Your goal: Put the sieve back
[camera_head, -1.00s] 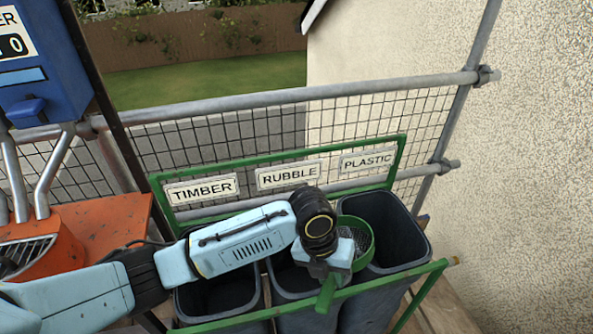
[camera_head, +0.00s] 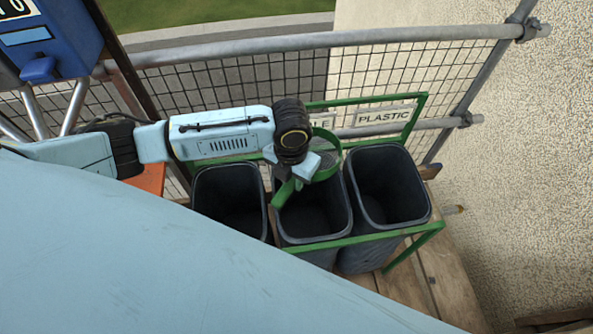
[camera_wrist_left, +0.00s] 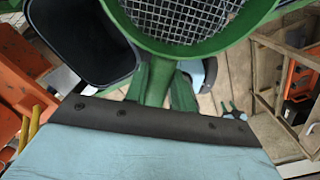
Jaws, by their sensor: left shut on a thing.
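The green sieve (camera_head: 325,158) has a round rim and a wire mesh. In the head view it is over the back of the middle bin (camera_head: 312,214), partly hidden by my wrist. In the left wrist view the sieve (camera_wrist_left: 190,45) fills the top middle, with its handle (camera_wrist_left: 156,82) running down to my gripper. My left gripper (camera_head: 294,180) is shut on the sieve's handle. The handle's end shows below the gripper in the head view. My right gripper is not in view.
Dark bins stand in a green frame, with the left bin (camera_head: 230,198) and the right bin (camera_head: 388,187) beside the middle one. A PLASTIC sign (camera_head: 384,117) stands behind. A mesh guardrail (camera_head: 300,42) closes the back. Wooden planks (camera_head: 440,280) lie at the right.

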